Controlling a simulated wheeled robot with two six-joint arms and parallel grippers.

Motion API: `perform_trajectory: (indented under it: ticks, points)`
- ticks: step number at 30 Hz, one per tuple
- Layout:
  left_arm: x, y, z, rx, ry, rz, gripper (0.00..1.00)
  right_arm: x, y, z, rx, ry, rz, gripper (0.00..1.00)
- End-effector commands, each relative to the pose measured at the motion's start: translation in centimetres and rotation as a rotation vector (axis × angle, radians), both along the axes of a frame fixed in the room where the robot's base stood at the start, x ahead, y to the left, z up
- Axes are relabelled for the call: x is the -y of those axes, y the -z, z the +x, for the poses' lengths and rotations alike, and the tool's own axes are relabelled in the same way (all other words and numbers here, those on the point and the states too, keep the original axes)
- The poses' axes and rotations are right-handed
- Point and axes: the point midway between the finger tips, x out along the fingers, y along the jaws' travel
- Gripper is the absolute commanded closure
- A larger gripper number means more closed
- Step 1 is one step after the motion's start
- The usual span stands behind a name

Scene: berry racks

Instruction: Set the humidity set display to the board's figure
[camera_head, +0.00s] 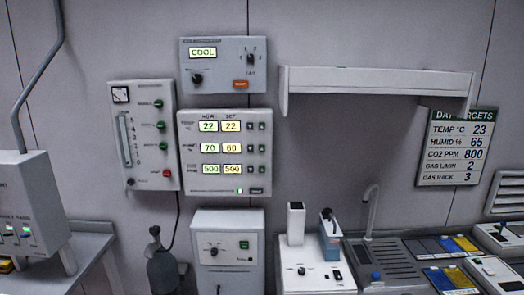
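The climate panel (224,186) hangs on the wall left of centre, with NOW and SET columns. Its top row reads 22 and 22. The middle, humidity row reads 70 under NOW, and the humidity set display (231,148) reads 60. The bottom row looks like 500 and 500, a little blurred. Two small dark buttons (255,148) sit right of the humidity set display. The targets board (455,183) at the right reads TEMP 23, HUMID 65, CO2 800, gas litres per minute 2 and gas rack 3. Neither of my grippers is in view.
A COOL control box (222,79) hangs above the panel, and a gas panel (124,98) with a flow tube is left of it. A white shelf (375,77) juts out at right. Below stand a dark bottle (163,272), a white unit (228,225) and a bench with a sink.

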Motion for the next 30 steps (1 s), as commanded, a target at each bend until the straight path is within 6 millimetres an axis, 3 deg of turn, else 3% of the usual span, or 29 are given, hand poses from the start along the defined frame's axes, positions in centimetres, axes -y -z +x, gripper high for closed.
perform_trajectory:
  ticks: [2,10,30]
  points:
    - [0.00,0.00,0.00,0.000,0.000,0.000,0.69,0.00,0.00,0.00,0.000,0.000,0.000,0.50]
    - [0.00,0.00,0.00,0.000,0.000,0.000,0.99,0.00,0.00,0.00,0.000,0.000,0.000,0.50]
    - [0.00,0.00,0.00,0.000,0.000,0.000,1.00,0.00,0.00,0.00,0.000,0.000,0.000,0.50]
